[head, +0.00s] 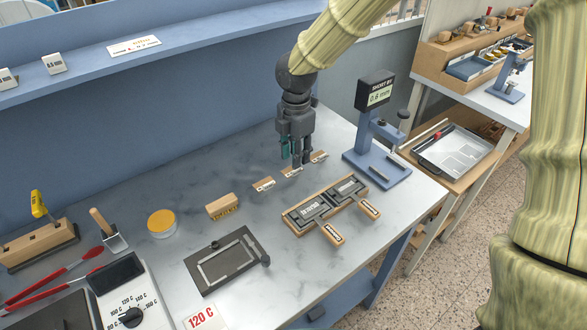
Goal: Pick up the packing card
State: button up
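Small pale cards lie in a slanting row at the back middle of the table: a left card (264,184), a middle card (290,173) and a right card (319,157). Their print is too small to read, so I cannot tell which is the packing card. My gripper (301,166) points straight down over the row, its fingertips between the middle and right cards and partly covering the middle one. I cannot tell whether it touches a card. The fingers look close together, but their gap is unclear. A teal part (284,149) shows beside them.
A wooden tray with metal type plates (315,204) lies in front of the cards. A blue gauge stand (377,165) is to the right. A wooden block (222,206), a yellow-lidded tin (162,223) and a dark frame (228,262) are left. The blue shelf (180,60) runs behind.

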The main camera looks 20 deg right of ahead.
aim_at(293, 175)
jog(key=w+f, duration=0.2)
jog(key=f, duration=0.1)
jog(key=shift+w, duration=0.2)
jog(key=shift+s+f+p, duration=0.35)
jog(key=shift+f+p, duration=0.15)
jog(key=f, duration=0.3)
jog(key=shift+w+f+p, duration=0.25)
jog(key=shift+w+p, duration=0.05)
jog(key=shift+s, duration=0.25)
jog(key=shift+w, duration=0.1)
jog(key=c, duration=0.5)
grip_shut()
